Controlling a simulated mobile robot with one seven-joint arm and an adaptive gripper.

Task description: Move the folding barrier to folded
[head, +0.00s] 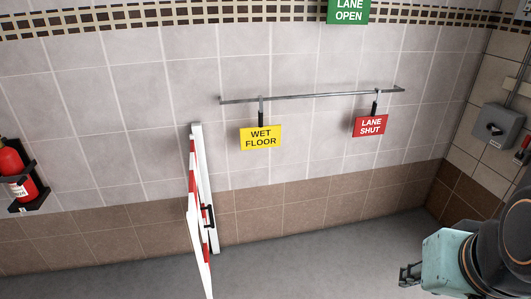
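The folding barrier (194,211) is a white panel with red stripes, standing out from a white upright post (209,215) at the wall, left of the middle. I see it nearly edge-on, and its lower end runs out of the bottom of the picture. A dark handle or latch (208,216) shows beside the panel. My gripper (402,275) is at the lower right, well to the right of the barrier and apart from it. It is small and dark here, and I cannot tell how far its fingers are spread.
A metal rail (312,97) on the tiled wall carries a yellow WET FLOOR sign (261,138) and a red LANE SHUT sign (370,126). A green LANE OPEN sign (348,11) is above. A fire extinguisher (17,172) hangs left. A grey switch box (496,126) is right. Grey floor (310,255) between barrier and gripper is clear.

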